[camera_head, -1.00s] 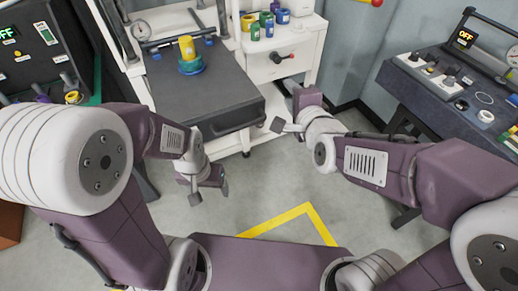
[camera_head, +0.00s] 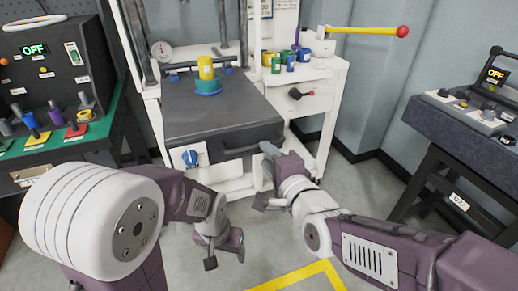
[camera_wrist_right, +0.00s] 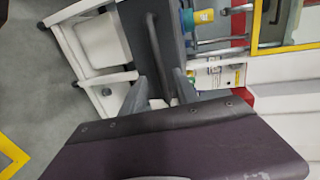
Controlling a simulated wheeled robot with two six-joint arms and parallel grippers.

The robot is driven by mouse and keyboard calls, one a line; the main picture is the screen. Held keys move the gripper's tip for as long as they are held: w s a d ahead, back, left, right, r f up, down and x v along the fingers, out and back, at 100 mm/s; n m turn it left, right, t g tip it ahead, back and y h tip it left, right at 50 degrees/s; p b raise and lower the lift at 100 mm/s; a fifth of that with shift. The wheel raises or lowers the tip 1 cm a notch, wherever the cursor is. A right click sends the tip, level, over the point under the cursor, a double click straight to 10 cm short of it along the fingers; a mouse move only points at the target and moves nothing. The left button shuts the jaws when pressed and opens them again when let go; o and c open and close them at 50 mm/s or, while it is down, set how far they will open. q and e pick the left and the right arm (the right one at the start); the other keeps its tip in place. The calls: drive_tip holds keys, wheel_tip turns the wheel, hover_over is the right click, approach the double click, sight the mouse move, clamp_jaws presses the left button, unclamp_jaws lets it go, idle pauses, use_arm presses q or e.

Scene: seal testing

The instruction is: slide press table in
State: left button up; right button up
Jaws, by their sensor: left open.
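The press table (camera_head: 225,112) is a dark grey slab, extended out of the white press frame towards me. A yellow cylinder (camera_head: 206,68) on a teal round base (camera_head: 208,86) stands on it. A bar handle runs along its front edge and shows upright in the right wrist view (camera_wrist_right: 155,45). My right gripper (camera_head: 265,176) is open in front of the table's right front corner. In the wrist view its fingers (camera_wrist_right: 162,86) are apart with the handle ahead between them; contact cannot be told. My left gripper (camera_head: 226,252) is open and empty over the floor, left of the right one.
A white cabinet (camera_head: 322,108) with several small coloured cups and a red-tipped yellow lever (camera_head: 375,31) stands right of the press. A green bench (camera_head: 75,146) is at left, a dark console (camera_head: 455,120) at right. Yellow tape (camera_head: 300,277) marks the clear floor.

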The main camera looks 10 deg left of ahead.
drive_tip(key=x, duration=0.6)
drive_tip(key=shift+w+a+f+b, duration=0.1)
drive_tip(key=shift+w+a+b, duration=0.05)
drive_tip(key=shift+w+b, duration=0.2)
drive_tip(key=shift+s, duration=0.1)
clamp_jaws()
idle(1.0)
